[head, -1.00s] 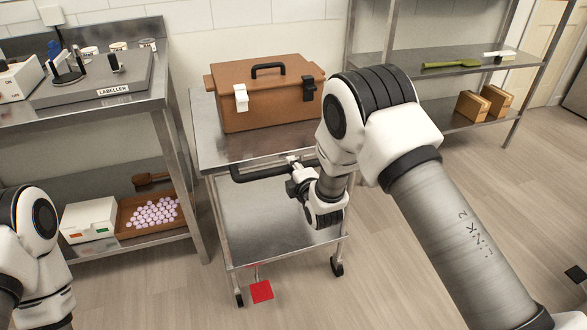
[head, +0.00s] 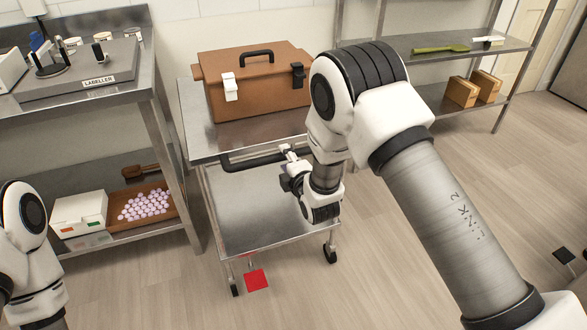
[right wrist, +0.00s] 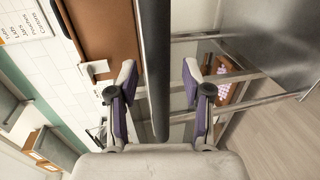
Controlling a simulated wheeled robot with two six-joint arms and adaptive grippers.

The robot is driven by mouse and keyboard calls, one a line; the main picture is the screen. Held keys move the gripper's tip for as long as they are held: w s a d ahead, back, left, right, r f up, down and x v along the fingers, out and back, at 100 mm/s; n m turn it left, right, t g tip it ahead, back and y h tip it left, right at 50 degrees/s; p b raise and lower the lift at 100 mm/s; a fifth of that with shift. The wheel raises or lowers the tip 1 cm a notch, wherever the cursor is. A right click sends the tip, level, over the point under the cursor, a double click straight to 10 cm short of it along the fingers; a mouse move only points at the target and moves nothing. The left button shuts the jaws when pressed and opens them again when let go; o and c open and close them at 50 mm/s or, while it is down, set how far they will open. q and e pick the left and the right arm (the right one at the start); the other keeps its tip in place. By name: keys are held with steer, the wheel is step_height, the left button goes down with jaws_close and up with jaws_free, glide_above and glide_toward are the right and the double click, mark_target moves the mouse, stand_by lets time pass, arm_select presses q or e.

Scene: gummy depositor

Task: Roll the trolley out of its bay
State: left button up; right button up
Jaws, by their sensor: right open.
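The trolley is a steel two-shelf cart (head: 262,135) on castors, standing between the bench and the rack. Its dark handle bar (head: 240,164) runs along the front of the top shelf. My right gripper (head: 290,152) is at the right part of this bar. In the right wrist view the bar (right wrist: 154,60) passes between the two open fingers of the gripper (right wrist: 158,80), with a gap on each side. A red square plate (head: 256,280) is low at the trolley's front, below a thin stem. My left gripper is out of view; only part of that arm shows.
A brown toolbox (head: 250,100) stands on the trolley. A shelf rack (head: 400,60) stands at the back right.

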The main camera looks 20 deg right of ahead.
steer(key=s+r, duration=0.2)
steer(key=s, duration=0.7)
steer(key=shift+s, duration=0.2)
steer(key=shift+d, duration=0.15)
steer(key=s+d+f+m+g+p, duration=0.1)
steer(key=s+f+m+g+p, duration=0.3)
steer(key=s, duration=0.7)
steer(key=s+d+f+m+g+p, duration=0.2)
steer(key=s+f+m+g, duration=0.3)
steer(key=s+m, duration=0.3)
steer(key=s+d+f+m+g+p, duration=0.1)
steer(key=s+f+m+g+p, duration=0.3)
steer(key=s, duration=1.1)
steer(key=m+g+p, duration=0.1)
steer(key=m+g, duration=0.1)
steer(key=shift+d+f+m+g+p, duration=0.3)
steer(key=shift+f+m+g+p, duration=0.05)
steer(key=shift+f+m+g, duration=0.05)
